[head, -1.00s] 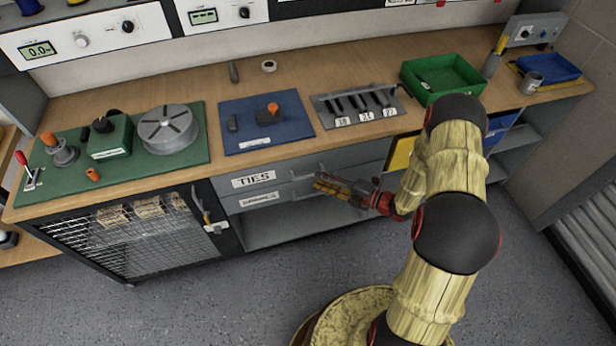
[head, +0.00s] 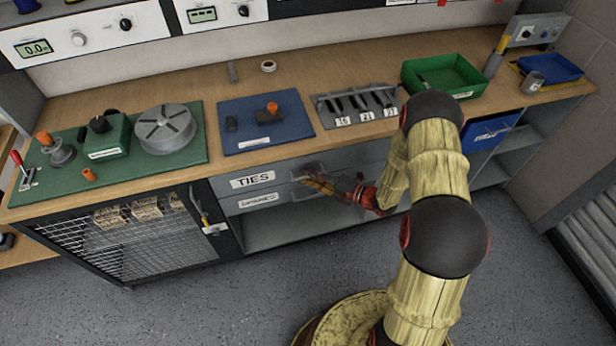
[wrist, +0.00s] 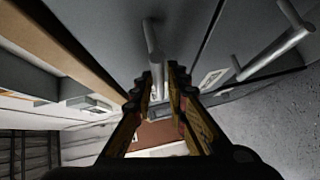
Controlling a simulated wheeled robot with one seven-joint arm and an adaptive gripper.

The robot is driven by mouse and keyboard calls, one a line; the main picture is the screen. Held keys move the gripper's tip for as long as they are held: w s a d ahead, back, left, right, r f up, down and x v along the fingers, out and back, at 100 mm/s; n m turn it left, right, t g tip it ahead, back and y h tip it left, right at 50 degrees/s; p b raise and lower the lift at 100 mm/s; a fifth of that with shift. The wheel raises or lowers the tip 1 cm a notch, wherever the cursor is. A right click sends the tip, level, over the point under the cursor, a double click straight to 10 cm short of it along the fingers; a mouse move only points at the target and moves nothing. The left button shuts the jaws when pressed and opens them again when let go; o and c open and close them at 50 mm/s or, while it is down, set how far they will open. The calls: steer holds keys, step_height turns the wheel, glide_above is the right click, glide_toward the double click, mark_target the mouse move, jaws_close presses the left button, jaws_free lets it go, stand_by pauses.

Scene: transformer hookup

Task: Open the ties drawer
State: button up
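The ties drawer (head: 275,176) is the upper grey drawer under the bench top, labelled TIES, and it looks shut. Its bar handle (wrist: 153,45) shows in the wrist view. I cannot tell whether either finger touches the bar. The handle is hard to make out behind my gripper in the head view.
A second labelled drawer (head: 265,200) lies just below, with its own bar handle (wrist: 275,48). The wooden bench top (head: 200,88) overhangs above. A mesh-fronted cabinet (head: 130,240) stands to the left. The floor (head: 220,305) in front is clear.

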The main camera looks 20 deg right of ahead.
jaws_close()
stand_by(0.5)
steer(key=shift+s, duration=0.1)
